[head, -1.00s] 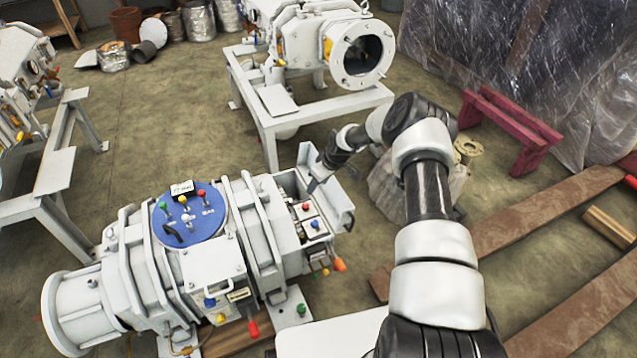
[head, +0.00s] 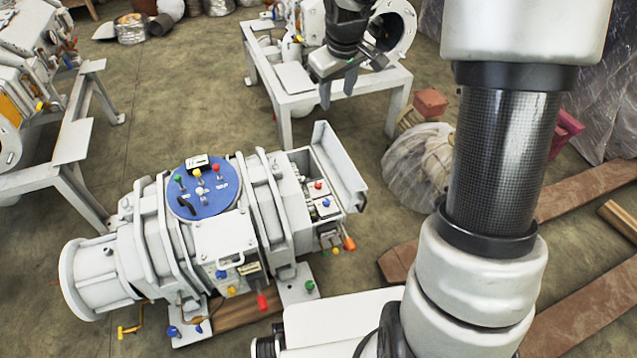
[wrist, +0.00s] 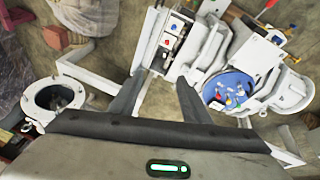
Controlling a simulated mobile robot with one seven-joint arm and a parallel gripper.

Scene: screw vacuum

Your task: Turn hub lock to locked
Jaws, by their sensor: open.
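The white vacuum machine (head: 225,240) stands on the floor at the lower left of the head view. Its round blue hub panel (head: 215,203) faces up and carries a black curved handle (head: 185,207), a white knob and small red, yellow and green knobs. Which of these is the hub lock I cannot tell. The panel also shows in the wrist view (wrist: 215,85), right of the fingers. My gripper (head: 338,90) is open and empty, raised well above and beyond the machine, touching nothing. Its fingers also show in the wrist view (wrist: 158,88).
An open box (head: 340,170) with colored knobs and an upright flap sits at the machine's right end. Another machine on a white stand (head: 300,95) is behind it, partly covered by my arm. A third stand (head: 65,160) is at left. Planks (head: 590,205) lie at right.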

